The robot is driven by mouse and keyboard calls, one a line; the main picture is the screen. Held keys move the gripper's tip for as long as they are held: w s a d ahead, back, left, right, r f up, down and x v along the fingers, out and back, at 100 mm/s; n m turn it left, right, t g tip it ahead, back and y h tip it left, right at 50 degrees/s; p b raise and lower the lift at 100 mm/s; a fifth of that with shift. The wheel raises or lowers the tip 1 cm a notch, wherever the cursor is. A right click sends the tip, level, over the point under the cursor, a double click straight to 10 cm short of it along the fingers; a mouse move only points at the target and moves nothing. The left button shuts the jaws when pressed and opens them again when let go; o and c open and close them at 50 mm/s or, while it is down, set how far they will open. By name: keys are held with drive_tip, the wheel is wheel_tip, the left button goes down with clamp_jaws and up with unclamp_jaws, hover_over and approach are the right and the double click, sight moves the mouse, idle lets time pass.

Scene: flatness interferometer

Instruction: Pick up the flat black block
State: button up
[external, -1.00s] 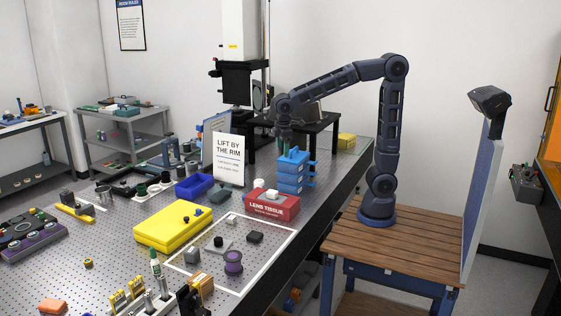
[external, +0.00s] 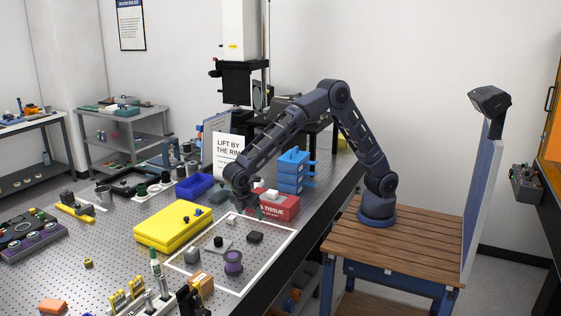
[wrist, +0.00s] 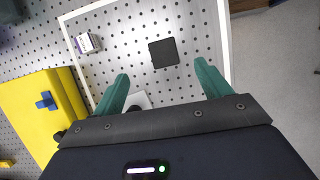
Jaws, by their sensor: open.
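The flat black block (external: 255,237) lies on the perforated table inside a white outlined rectangle. In the wrist view the block (wrist: 164,52) is a dark square ahead of my fingertips, roughly centred between them. My gripper (external: 250,212) is above the table near the red tissue box, up and slightly left of the block. In the wrist view my gripper (wrist: 162,70) shows two green fingers spread apart with nothing between them.
A red lens tissue box (external: 283,208) stands behind the block. A yellow case (external: 172,226) is to the left. A small white-purple box (wrist: 87,43) lies left of the block.

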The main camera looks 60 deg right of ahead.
sight(255, 234)
drive_tip(key=shift+n, duration=0.3)
drive_tip(key=shift+a+f+x, duration=0.1)
drive_tip(key=shift+a+x, duration=0.2)
drive_tip(key=shift+x, duration=1.6)
drive_tip(key=shift+a+f+x, duration=0.15)
drive_tip(key=shift+a+x, duration=0.15)
drive_tip(key=shift+x, duration=1.6)
drive_tip(key=shift+a+f+x, duration=0.1)
drive_tip(key=shift+a+x, duration=0.2)
drive_tip(key=shift+x, duration=1.6)
drive_tip(key=shift+s, duration=0.1)
drive_tip(key=c, duration=1.1)
drive_tip(key=shift+r, duration=0.15)
